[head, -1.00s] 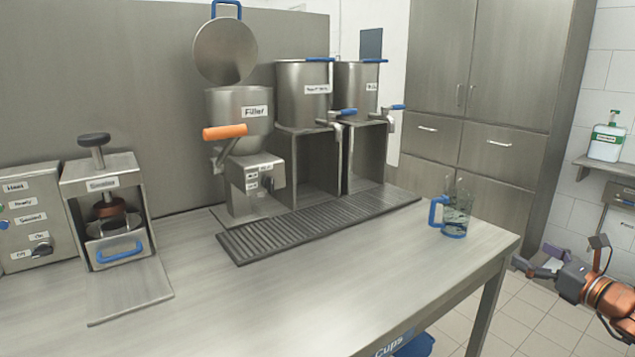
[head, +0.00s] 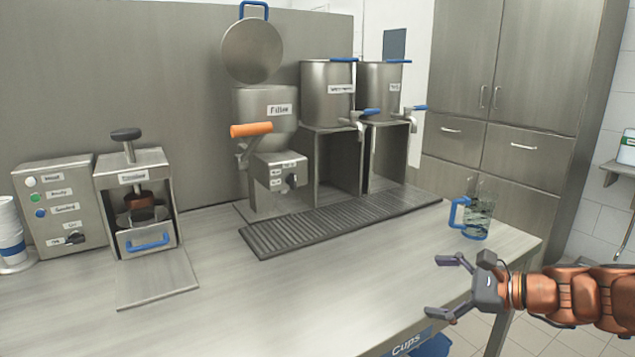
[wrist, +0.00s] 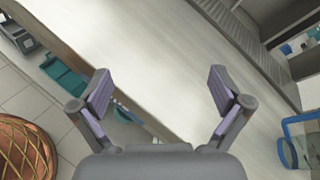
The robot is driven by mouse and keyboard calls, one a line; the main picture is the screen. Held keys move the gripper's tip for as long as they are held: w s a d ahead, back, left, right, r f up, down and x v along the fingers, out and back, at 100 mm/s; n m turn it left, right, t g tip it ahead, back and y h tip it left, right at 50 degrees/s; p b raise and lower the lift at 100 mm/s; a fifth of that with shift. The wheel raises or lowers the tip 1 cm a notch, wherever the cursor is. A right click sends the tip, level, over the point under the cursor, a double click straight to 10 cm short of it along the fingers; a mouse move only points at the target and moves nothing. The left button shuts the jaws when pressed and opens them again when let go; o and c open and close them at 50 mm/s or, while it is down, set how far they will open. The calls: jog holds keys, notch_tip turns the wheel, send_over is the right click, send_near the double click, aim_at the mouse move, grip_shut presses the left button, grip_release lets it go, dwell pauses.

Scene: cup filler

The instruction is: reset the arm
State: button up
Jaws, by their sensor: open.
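My gripper (head: 447,287) is open and empty. In the head view it reaches in from the right, over the front right edge of the steel counter (head: 330,290), with its fingers pointing left. In the wrist view my gripper (wrist: 160,92) shows both fingers spread, with only the counter top and its front edge beyond them. The clear jug with a blue handle (head: 476,217) stands upright on the counter behind my gripper, apart from it. Part of its blue rim and handle shows at the right of the wrist view (wrist: 292,140).
The filler (head: 268,110) with its orange handle stands at the back behind a grooved drip tray (head: 340,222). Two steel pots with taps (head: 328,92) stand right of it. A press (head: 135,205), control box (head: 62,205) and stacked cups (head: 12,235) are left. The counter's middle is clear.

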jog(key=s+a+f+n+g, duration=0.1)
jog(key=s+a, duration=0.1)
jog(key=a, duration=0.1)
jog(key=s+a+f+n+g, duration=0.1)
jog(key=s+a+n+g, duration=0.1)
jog(key=a, duration=0.1)
jog(key=s+a+f+n+g, duration=0.1)
jog(key=s+a+n, duration=0.1)
jog(key=shift+s+a+h, duration=0.3)
jog(key=shift+a, duration=0.1)
jog(key=s+a+f+n+g+h, duration=0.1)
jog(key=s+f+n+g+h, duration=0.3)
jog(key=s, duration=0.5)
jog(key=s+a+f+n+g+h, duration=0.2)
jog(key=s+f+n, duration=0.3)
jog(key=s, duration=0.4)
jog(key=s+d+n+g+h, duration=0.1)
jog(key=s+d+n+h, duration=0.4)
jog(key=s+d, duration=0.3)
jog(key=s+p+v, duration=0.2)
jog(key=p+v, duration=0.7)
jog(key=s+p+v, duration=0.2)
jog(key=p+v, duration=0.7)
jog(key=v, duration=0.1)
jog(key=shift+w+a+r+t, duration=0.25)
jog(key=shift+a+r+t, duration=0.05)
jog(key=shift+r, duration=0.05)
